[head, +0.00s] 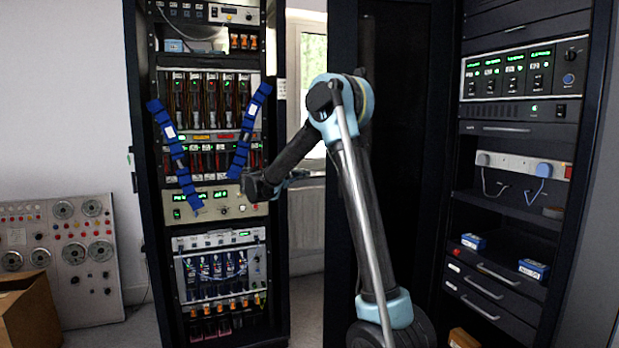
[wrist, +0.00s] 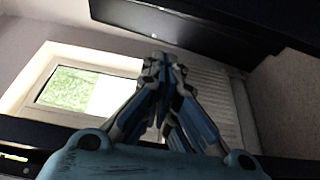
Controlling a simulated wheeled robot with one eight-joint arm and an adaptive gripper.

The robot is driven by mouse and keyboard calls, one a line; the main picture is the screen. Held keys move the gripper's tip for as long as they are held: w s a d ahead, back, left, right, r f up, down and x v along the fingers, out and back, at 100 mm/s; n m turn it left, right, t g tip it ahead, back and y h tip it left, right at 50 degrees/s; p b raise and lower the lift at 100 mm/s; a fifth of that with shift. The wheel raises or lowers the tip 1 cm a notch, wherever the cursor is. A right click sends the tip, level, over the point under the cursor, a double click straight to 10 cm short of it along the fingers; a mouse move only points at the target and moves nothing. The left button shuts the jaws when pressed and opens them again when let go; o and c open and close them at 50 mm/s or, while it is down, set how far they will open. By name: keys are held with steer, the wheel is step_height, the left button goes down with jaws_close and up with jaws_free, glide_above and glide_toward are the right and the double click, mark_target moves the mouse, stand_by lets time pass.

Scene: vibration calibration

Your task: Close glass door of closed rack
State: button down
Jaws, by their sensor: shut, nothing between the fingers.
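My gripper (wrist: 160,64) is shut and empty in the wrist view, its blue and grey fingers together. A tall dark panel with a black frame (head: 344,40) stands in the middle, at the left of the right-hand rack (head: 510,128). It may be the glass door, but I cannot tell surely. My arm covers part of it. The front of the right-hand rack is uncovered, with its shelves and drawers showing.
Behind the gap are a window (head: 312,60) and a radiator (head: 306,220). A cardboard box (head: 30,315) and a dial panel (head: 70,255) stand at the left.

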steer(key=x, duration=0.9)
steer(key=shift+s, duration=2.05)
